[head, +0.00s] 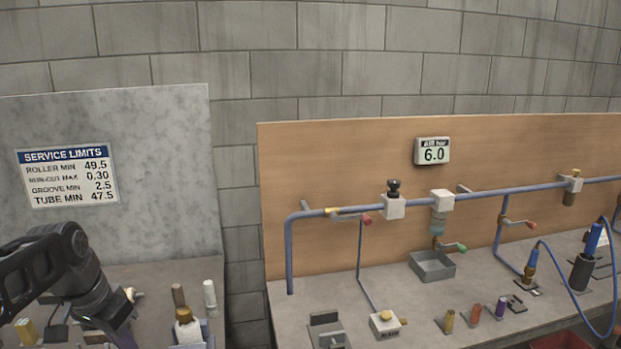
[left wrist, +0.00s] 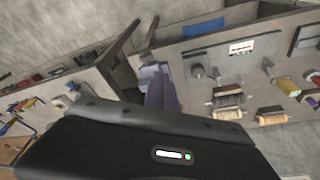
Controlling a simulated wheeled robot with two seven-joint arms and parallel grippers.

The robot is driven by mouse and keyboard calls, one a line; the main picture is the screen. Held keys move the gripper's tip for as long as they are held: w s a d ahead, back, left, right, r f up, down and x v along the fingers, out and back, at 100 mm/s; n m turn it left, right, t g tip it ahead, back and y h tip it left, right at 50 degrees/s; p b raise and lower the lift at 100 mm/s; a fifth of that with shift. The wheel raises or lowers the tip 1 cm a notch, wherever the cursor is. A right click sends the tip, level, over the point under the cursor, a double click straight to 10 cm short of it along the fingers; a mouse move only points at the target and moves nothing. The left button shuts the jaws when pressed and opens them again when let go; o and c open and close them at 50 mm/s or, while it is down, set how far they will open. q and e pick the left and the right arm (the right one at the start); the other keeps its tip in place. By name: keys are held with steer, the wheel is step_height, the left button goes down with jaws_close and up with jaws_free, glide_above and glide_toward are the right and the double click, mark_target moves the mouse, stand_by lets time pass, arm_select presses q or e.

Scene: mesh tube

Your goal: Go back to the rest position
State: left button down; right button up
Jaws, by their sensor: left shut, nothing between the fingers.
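My left arm comes in at the lower left of the head view, in front of the left bench. Its dark wrist bends down, and the left gripper (head: 122,338) is at the bottom edge, partly cut off, over the bench. In the left wrist view, the black gripper housing fills the lower part, and the fingers (left wrist: 160,88) show as a narrow grey-purple shape above it. They are shut with nothing seen between them. My right gripper is in neither view.
The right bench has a blue pipe (head: 289,255), a grey tray (head: 432,266) and small coloured cylinders. A gap separates the benches.

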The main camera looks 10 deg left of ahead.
arm_select(q)
steer(key=w+d+f+h, duration=0.1)
steer(key=d+f, duration=0.7)
steer(key=f, duration=0.5)
steer(key=w+d+f+h, duration=0.1)
steer(key=w+d+f, duration=0.1)
steer(key=d+f, duration=0.85)
steer(key=s+d+f+n, duration=0.1)
steer(key=s+d+f, duration=0.3)
steer(key=s+f, duration=0.3)
steer(key=s+d+f+n+g+h+b, duration=0.1)
steer(key=s+d+f, duration=0.3)
steer(key=s+f, duration=0.3)
steer(key=s+d+f+n+g, duration=0.1)
steer(key=s+d+f+n, duration=0.1)
steer(key=s+d+f, duration=0.2)
steer(key=s+f, duration=0.3)
steer(key=shift+d+f+b, duration=0.3)
steer(key=shift+f, duration=0.05)
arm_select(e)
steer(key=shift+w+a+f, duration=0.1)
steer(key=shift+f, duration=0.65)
